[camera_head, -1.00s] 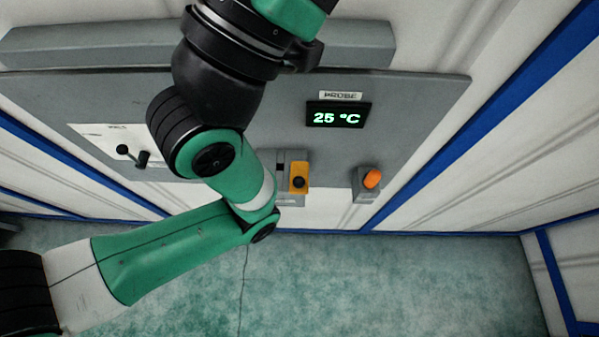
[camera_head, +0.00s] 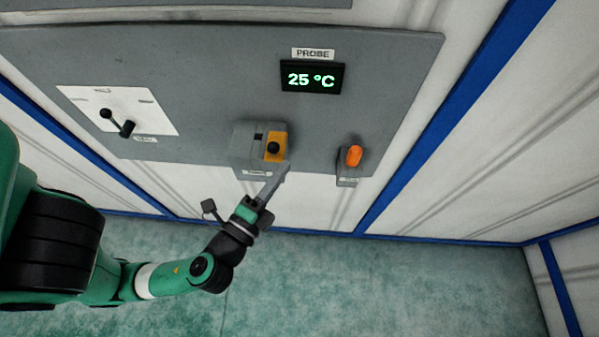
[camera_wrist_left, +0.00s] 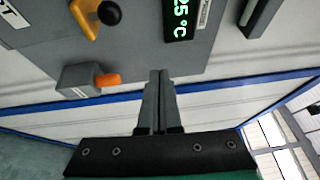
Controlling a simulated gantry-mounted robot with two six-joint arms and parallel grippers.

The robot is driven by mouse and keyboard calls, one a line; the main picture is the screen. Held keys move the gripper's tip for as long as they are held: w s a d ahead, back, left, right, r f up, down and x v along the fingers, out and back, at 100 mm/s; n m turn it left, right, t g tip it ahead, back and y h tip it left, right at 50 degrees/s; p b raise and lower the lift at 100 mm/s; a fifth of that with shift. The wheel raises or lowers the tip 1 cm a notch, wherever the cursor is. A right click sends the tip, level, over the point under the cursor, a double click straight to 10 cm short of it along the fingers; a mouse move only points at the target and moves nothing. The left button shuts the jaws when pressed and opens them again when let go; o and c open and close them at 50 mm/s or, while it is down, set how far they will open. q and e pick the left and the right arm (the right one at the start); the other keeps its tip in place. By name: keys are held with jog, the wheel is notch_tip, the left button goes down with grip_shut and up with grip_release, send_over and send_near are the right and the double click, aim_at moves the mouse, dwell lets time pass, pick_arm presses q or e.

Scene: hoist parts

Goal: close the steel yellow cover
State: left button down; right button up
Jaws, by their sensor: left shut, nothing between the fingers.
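The yellow cover (camera_head: 281,139) is a small plate with a black knob (camera_head: 273,148), on the right part of a grey box (camera_head: 244,147) on the wall panel. A dark slot (camera_head: 258,136) shows uncovered to its left. The cover (camera_wrist_left: 87,18) and knob also show at the top left of the left wrist view. My left gripper (camera_head: 283,171) is shut and empty, its tips just below and right of the cover in the head view. In the left wrist view its fingers (camera_wrist_left: 159,74) are together, apart from the cover. Whether they touch the box is unclear. My right gripper is not in view.
An orange knob (camera_head: 354,156) on a grey mount is right of the cover. A green-lit display (camera_head: 313,78) is above. A white plate (camera_head: 82,97) with black levers (camera_head: 117,122) is at the left. Open floor (camera_head: 400,285) lies below the wall.

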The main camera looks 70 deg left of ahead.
aim_at(280, 159)
pick_arm(q)
jog(key=s+f+m+h, duration=0.2)
jog(key=s+f, duration=0.1)
jog(key=f, duration=0.3)
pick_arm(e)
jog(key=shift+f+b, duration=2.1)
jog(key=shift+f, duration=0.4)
pick_arm(q)
jog(key=shift+m, duration=0.3)
jog(key=shift+w+a+p, duration=0.8)
jog(key=shift+a+p, duration=0.15)
jog(key=shift+a, duration=0.3)
jog(key=shift+w+a+p, duration=0.85)
jog(key=shift+a+p, duration=0.15)
jog(key=shift+a, duration=0.2)
jog(key=shift+w+a+p, duration=0.8)
jog(key=shift+a+p, duration=0.15)
jog(key=shift+a, duration=0.3)
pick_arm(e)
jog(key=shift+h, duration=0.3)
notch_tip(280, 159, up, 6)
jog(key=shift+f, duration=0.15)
pick_arm(q)
jog(key=shift+w, duration=0.15)
